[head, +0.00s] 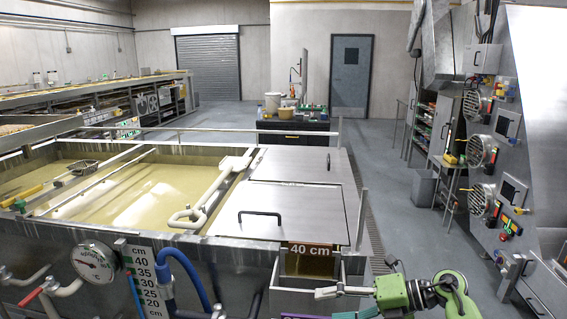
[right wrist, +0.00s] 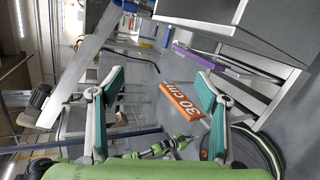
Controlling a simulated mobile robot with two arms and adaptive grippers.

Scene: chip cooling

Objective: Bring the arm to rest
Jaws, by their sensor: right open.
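My right arm (head: 450,295), green and grey, comes in at the lower right of the head view. Its gripper (head: 336,303) points left, in front of the tank's near right corner. In the right wrist view the gripper (right wrist: 160,72) shows two grey fingers with teal pads, spread wide apart. Nothing is between the pads. An orange 30 cm sign (right wrist: 184,103) shows beyond the gap, apart from the fingers. My left gripper does not show in the head view. Small green jointed parts low in the wrist view are too small to identify.
A steel tank (head: 230,257) of yellowish liquid fills the left and middle. Its lid (head: 280,211) has a black handle, with a 40 cm sign (head: 310,249) below. A control cabinet (head: 545,130) stands at the right. The floor (head: 400,215) between is clear.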

